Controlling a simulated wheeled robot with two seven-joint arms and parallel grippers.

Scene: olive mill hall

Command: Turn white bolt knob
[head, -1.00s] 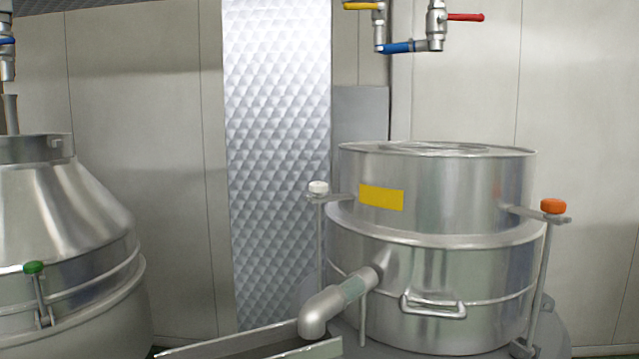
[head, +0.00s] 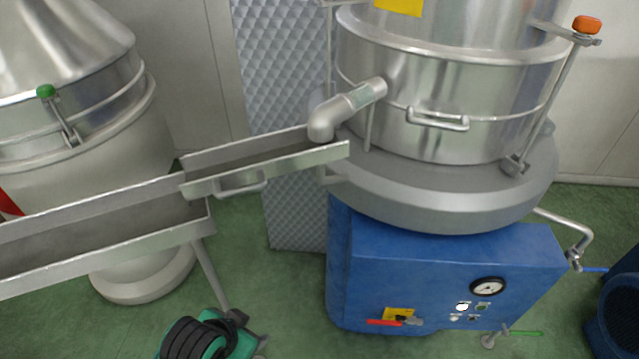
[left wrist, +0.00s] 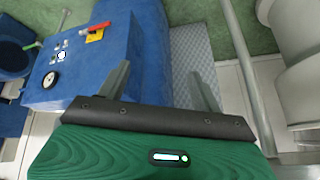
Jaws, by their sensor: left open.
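The white bolt knob is out of the head view, above its top edge. The lower part of its grey bolt rod (head: 330,50) still shows at the left side of the right steel vessel (head: 460,85). My left gripper (left wrist: 159,72) shows in the left wrist view with a dark green body and two grey fingers spread apart. It is open, with nothing between the fingers. It is away from the bolt; the blue machine base, quilted panel and a trough leg lie beyond it. My right gripper is not in view.
An orange knob (head: 587,25) and a green knob (head: 45,91) sit on other bolts. A metal trough (head: 100,235) crosses on the left, and a spout (head: 345,108) hangs over its end. A black ribbed and green shape (head: 205,340) is at the bottom edge. Green floor shows between the machines.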

